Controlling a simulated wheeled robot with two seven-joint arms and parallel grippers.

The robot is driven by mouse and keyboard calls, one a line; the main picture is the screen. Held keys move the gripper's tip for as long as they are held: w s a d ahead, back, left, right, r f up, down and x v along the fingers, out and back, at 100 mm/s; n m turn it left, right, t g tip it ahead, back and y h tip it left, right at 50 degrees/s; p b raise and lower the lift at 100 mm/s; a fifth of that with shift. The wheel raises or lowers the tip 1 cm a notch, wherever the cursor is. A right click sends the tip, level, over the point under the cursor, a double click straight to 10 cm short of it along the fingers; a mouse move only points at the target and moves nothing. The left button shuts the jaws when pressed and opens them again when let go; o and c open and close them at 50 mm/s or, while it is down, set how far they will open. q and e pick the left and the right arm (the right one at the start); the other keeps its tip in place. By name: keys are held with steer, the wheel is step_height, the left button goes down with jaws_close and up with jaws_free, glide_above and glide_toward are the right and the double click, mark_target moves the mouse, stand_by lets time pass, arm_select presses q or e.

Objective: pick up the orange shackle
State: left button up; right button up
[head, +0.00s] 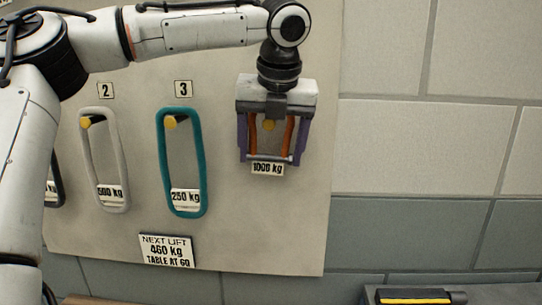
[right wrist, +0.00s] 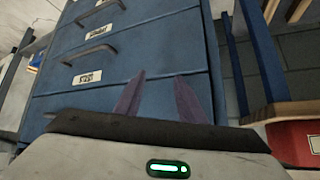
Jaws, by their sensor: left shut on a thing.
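The orange shackle (head: 288,137) is at the upper right of the board in the head view, with a grey pin across its lower end. A yellow peg (head: 269,125) shows between its two legs. My left gripper (head: 270,152) reaches down over it, its purple fingers on either side, shut on the shackle. The gripper body hides the shackle's top. I cannot tell whether the shackle is clear of the peg. A 1000 kg label (head: 267,169) is just below. My right gripper (right wrist: 158,82) is open and empty in the right wrist view, in front of blue drawers.
A grey sling (head: 118,160) and a teal sling (head: 200,160) hang on pegs left of the shackle. A sign (head: 167,250) reads 460 kg. A black and yellow object (head: 420,297) lies at lower right. Blue drawers (right wrist: 75,85) fill much of the right wrist view.

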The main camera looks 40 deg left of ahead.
arm_select(q)
steer(key=shift+v, duration=1.15)
steer(key=s+d+b, duration=0.2)
steer(key=s+d, duration=0.7)
steer(key=d, duration=0.5)
steer(key=shift+s, duration=0.4)
steer(key=shift+d, duration=0.1)
steer(key=w+a, duration=0.3)
steer(key=a, duration=0.1)
steer(key=w+a+p, duration=0.1)
steer(key=w+a, duration=0.2)
steer(key=a, duration=0.2)
steer(key=w+a+p, duration=0.1)
steer(key=w+a, duration=0.2)
steer(key=a, duration=0.1)
steer(key=shift+w+a, duration=0.3)
steer(key=shift+a, duration=0.1)
steer(key=shift+a+x, duration=0.2)
steer(key=shift+x, duration=0.9)
steer(key=shift+w+f, duration=0.1)
steer(key=shift+f, duration=0.65)
